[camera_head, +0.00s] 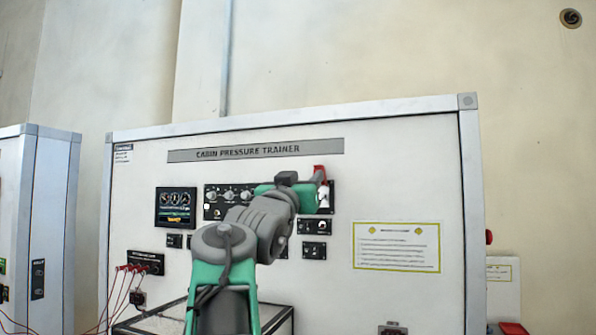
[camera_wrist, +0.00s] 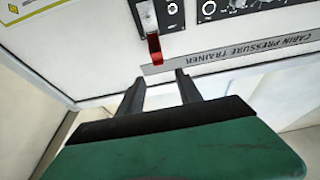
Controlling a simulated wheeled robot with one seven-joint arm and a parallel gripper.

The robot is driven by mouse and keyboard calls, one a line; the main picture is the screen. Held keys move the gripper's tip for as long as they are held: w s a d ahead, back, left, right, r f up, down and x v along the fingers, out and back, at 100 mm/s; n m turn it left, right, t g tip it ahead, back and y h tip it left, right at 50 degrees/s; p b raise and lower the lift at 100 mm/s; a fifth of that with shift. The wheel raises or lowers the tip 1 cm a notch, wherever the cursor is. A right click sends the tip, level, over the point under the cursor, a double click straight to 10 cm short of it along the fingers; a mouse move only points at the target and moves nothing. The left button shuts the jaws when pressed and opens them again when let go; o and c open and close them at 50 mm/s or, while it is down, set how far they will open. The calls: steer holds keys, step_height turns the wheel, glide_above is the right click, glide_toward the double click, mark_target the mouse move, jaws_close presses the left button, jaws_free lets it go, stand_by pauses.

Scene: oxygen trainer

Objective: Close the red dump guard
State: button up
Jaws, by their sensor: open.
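The red dump guard (camera_head: 319,170) stands raised at the upper right of the black control panel on the Cabin Pressure Trainer. In the wrist view, which sees the panel upside down, the red guard (camera_wrist: 154,48) sticks out from a light switch plate (camera_wrist: 148,18). My gripper (camera_wrist: 159,77) is open, with its two dark fingers apart and nothing between them. The guard lies just past the fingertips, roughly in line with the gap; I cannot tell whether they touch. In the head view my gripper (camera_head: 317,180) is beside the guard, and my arm hides part of the panel.
Round knobs (camera_head: 230,195) sit left of my gripper on the same panel. Small switch plates (camera_head: 314,227) lie below. A framed notice (camera_head: 397,246) is on the right. The space above the trainer is clear.

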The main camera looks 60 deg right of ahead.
mark_target(318, 166)
steer(key=p+x, duration=0.4)
steer(key=x, duration=0.3)
steer(key=shift+s+d, duration=0.1)
steer(key=shift+d, duration=0.3)
steer(key=shift+c, duration=0.2)
jaws_close()
stand_by(0.7)
